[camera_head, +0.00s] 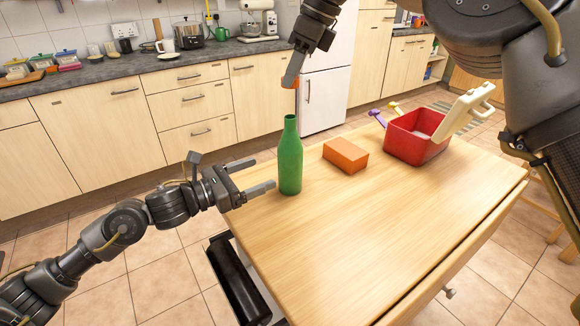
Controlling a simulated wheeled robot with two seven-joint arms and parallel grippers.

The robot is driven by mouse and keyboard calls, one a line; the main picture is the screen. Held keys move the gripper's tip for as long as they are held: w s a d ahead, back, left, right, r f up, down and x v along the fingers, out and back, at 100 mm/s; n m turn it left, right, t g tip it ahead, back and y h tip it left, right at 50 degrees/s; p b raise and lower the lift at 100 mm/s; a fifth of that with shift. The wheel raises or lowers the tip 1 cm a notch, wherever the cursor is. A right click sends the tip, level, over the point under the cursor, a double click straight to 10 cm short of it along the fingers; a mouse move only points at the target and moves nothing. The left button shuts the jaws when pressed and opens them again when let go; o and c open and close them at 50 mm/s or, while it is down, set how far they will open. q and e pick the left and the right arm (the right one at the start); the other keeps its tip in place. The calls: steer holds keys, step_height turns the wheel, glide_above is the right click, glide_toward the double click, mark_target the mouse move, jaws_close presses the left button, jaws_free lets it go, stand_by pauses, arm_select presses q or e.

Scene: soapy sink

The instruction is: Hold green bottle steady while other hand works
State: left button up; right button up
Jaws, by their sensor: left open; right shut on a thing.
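A green bottle (290,158) stands upright near the left edge of the wooden table. My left gripper (261,175) is open just left of the bottle, its fingers pointing towards it. The bottle does not appear to be between the fingers. My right gripper (291,74) is up in the air above and behind the bottle, pointing down. It is shut on a small orange-red thing (296,83), mostly hidden by the finger, so I cannot tell what it is.
An orange block (345,154) lies right of the bottle. Further right stands a red box (416,146) with a cream lid (464,112) tilted up at its side. A purple utensil (377,117) shows behind the box. The table's front half is clear.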

arm_select(q)
steer(key=shift+s+r, duration=0.15)
steer(key=shift+s, duration=0.05)
arm_select(e)
steer(key=shift+s+r, duration=0.15)
steer(key=shift+s, duration=0.15)
arm_select(q)
steer(key=shift+w+d, duration=0.45)
arm_select(e)
steer(key=shift+w, duration=0.25)
arm_select(q)
steer(key=x, duration=1.1)
steer(key=shift+s, duration=0.1)
steer(key=c, duration=1.5)
arm_select(e)
glide_above(287, 116)
steer(key=d, duration=0.1)
steer(key=shift+s+d+f, duration=0.1)
steer(key=shift+s+f, duration=0.05)
steer(key=shift+f, duration=1.15)
steer(key=shift+s+d+f, duration=0.1)
steer(key=shift+f, duration=1.15)
steer(key=shift+f, duration=0.15)
steer(key=shift+f, duration=0.75)
